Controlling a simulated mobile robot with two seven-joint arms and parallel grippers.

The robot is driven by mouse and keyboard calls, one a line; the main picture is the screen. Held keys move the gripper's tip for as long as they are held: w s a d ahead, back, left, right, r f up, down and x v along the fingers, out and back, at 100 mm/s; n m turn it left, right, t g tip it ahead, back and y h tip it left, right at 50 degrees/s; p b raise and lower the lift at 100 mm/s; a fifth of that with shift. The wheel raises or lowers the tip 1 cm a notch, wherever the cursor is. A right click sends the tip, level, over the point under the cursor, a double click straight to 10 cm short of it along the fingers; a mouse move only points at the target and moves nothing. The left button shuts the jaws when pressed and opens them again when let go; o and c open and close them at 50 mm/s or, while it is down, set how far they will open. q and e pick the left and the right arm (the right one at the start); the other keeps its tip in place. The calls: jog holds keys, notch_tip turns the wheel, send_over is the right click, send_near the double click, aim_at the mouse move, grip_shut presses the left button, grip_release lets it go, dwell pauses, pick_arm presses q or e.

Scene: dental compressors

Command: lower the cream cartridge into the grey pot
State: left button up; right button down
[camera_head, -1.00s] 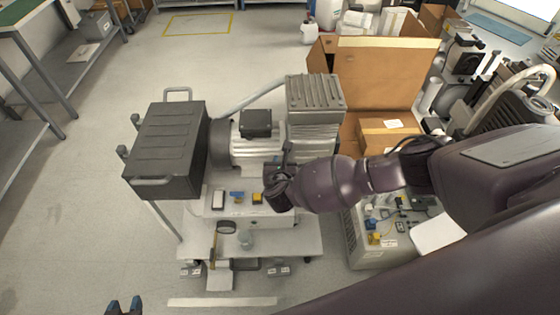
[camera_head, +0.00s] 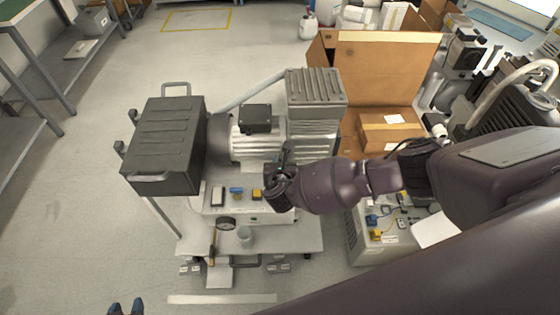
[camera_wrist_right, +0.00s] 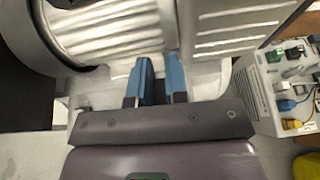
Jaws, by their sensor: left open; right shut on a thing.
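The head view hides the cartridge behind my wrist.
Small parts lie on the upper deck. A cardboard box (camera_head: 385,75) stands behind right. The floor to the left is clear.

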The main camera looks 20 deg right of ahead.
jog(key=c, duration=1.1)
grip_release()
jog(key=shift+o, duration=0.2)
jog(key=shift+s+a+r, duration=0.15)
jog(key=shift+s+r, duration=0.1)
jog(key=shift+s, duration=0.2)
jog(key=p+v, duration=0.2)
jog(key=v, duration=0.7)
jog(key=shift+s+p, duration=0.3)
jog(key=shift+s, duration=0.05)
jog(key=shift+a+r, duration=0.1)
